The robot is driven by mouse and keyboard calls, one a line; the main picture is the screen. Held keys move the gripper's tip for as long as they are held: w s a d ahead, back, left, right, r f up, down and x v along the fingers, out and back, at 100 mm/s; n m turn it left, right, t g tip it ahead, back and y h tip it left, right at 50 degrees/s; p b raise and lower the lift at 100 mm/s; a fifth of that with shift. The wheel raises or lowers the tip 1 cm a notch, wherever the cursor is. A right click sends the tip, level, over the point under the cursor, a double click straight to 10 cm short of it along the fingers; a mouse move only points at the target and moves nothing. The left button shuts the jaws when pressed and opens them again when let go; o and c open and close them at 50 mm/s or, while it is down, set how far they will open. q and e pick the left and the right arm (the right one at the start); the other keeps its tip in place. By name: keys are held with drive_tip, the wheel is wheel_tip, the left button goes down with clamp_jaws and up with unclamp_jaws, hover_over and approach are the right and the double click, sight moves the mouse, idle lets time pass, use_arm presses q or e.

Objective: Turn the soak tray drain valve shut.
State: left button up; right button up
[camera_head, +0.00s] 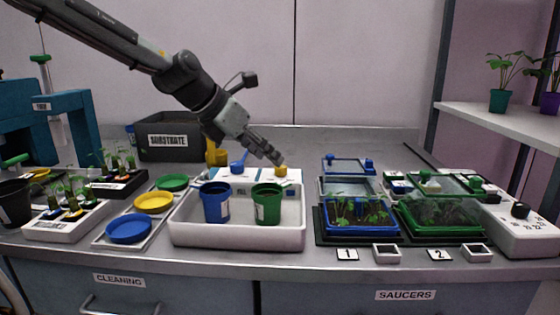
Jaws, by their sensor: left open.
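The white soak tray (237,236) stands at the front middle of the bench, with a blue pot (215,204) and a green pot (266,205) upright in it. Behind it, a yellow knob-like piece (281,171) and a blue piece with a raised handle (238,167) sit by white labelled blocks. I cannot tell for sure which piece is the drain valve, or its turn position. My left gripper (277,159) reaches down from the upper left, open, its fingertips just above the yellow piece; contact is unclear. My right gripper is out of view.
Left of the tray are coloured saucers (153,202) and seedling holders (66,222). A black substrate bin (170,142) stands behind. Lidded trays (357,213) and a white box with a black knob (521,211) are on the right. The bench behind the yellow piece looks clear.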

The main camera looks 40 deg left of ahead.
sight(276, 178)
use_arm(q)
drive_tip(key=x, duration=0.5)
drive_tip(key=shift+r, duration=0.1)
clamp_jaws()
